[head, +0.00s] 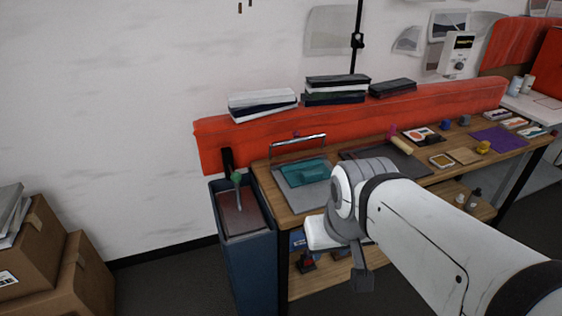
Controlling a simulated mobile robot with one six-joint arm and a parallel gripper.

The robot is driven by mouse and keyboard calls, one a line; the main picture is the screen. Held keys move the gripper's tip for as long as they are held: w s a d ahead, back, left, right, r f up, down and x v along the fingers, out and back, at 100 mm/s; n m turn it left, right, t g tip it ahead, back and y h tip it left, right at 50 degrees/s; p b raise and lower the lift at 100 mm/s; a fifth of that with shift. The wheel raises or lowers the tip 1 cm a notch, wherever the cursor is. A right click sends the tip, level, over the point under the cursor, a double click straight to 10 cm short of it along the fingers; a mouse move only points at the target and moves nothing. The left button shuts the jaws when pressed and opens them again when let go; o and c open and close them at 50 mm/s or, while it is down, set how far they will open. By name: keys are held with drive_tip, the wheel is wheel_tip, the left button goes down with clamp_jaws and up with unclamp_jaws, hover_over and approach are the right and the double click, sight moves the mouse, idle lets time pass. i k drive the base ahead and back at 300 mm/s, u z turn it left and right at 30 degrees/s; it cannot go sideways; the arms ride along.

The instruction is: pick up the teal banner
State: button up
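A teal piece (302,174), likely the banner, lies at the left end of the wooden workbench on a grey board. It looks like a flat sheet with a raised part on it. A metal bar stands just behind it. My gripper (342,262) is in front of the bench's front edge, to the right of and nearer than the teal piece, and apart from it. The white arm wrist hides part of the bench. The fingers are small and partly turned away, so their opening does not show clearly.
The wooden workbench (288,214) has a red panel (290,127) along its back. A dark blue bin (250,265) stands at its left end. Cardboard boxes (35,250) sit at far left. A purple sheet (498,138) and small tools lie farther right on the bench.

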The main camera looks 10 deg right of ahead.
sight(309, 172)
drive_tip(key=z, duration=0.05)
drive_tip(key=i, duration=1)
drive_tip(key=u, duration=0.05)
